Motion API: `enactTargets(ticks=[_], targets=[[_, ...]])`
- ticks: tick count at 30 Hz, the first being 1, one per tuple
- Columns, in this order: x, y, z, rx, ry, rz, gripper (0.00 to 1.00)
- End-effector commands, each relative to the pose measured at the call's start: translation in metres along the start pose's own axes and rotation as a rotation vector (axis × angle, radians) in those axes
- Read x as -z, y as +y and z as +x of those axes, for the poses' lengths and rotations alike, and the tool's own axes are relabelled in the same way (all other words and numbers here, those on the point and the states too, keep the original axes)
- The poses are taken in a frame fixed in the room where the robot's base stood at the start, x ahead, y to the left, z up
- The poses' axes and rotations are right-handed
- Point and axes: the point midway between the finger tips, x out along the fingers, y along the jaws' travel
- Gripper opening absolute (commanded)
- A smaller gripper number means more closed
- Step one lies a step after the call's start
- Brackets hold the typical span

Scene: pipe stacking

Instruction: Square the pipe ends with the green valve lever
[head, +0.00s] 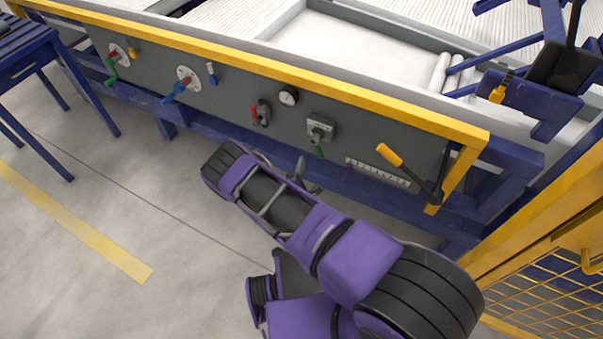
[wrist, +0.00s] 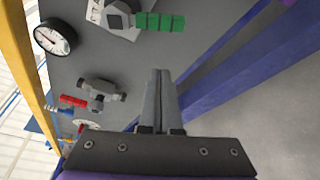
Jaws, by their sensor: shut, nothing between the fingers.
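A green lever (head: 319,150) hangs down from a grey boxy valve (head: 320,130) on the grey panel. In the wrist view its ribbed green handle (wrist: 160,22) points right from the valve body (wrist: 118,15), at the top. My gripper (head: 311,187) is in front of the panel, below the boxy valve. In the wrist view its fingers (wrist: 160,72) are shut and empty, apart from the green handle. White pipes (head: 440,72) lie in the tray behind the panel.
A gauge (head: 288,97), red lever (head: 254,114), blue levers (head: 175,94) and a yellow-handled lever (head: 390,154) share the panel. A yellow rail (head: 300,78) edges its top. A yellow mesh fence (head: 550,285) stands right.

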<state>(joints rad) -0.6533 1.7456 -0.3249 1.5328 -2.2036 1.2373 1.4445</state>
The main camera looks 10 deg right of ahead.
Motion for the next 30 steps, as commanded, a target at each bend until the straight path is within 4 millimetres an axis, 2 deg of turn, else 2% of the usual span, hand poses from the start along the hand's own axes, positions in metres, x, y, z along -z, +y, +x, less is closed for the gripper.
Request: enactTargets(ticks=[1, 5, 9, 13, 30], targets=[[0.000, -0.002, 0.013, -0.002, -0.003, 0.001, 0.00], [0.000, -0.002, 0.040, -0.002, -0.002, 0.000, 0.00], [-0.020, 0.000, 0.032, 0.002, -0.001, -0.005, 0.00], [-0.032, 0.000, 0.028, 0.001, -0.001, -0.004, 0.00], [-0.042, 0.002, 0.024, 0.015, -0.001, -0.046, 0.00]])
